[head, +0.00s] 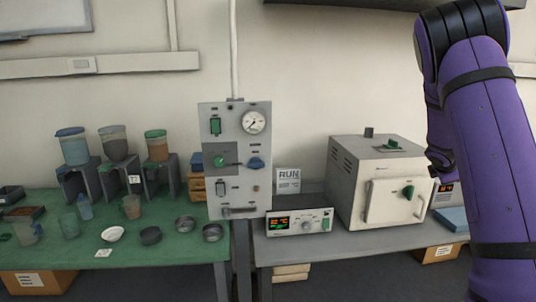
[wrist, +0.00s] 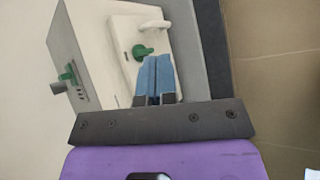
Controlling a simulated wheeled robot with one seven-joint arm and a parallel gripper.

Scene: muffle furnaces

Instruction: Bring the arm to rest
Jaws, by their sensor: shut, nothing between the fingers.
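My purple arm rises along the right side of the head view, bent at the top. My gripper is hidden behind the arm there. In the wrist view my gripper (wrist: 153,75) shows its two blue fingers closed together with nothing between them. Behind the fingers is the white furnace (wrist: 85,50) with its door (wrist: 122,45) and green knob (wrist: 143,50). In the head view the same furnace (head: 350,175) stands on the grey bench with its door shut. Whether the fingers touch the furnace cannot be told.
A control panel (head: 234,190) with a gauge stands left of the furnace. A controller box (head: 299,222) with a lit display sits on the grey bench (head: 350,243). The green table (head: 185,256) holds hoppers, cups and several bowls. A blue item (head: 452,219) lies right of the furnace.

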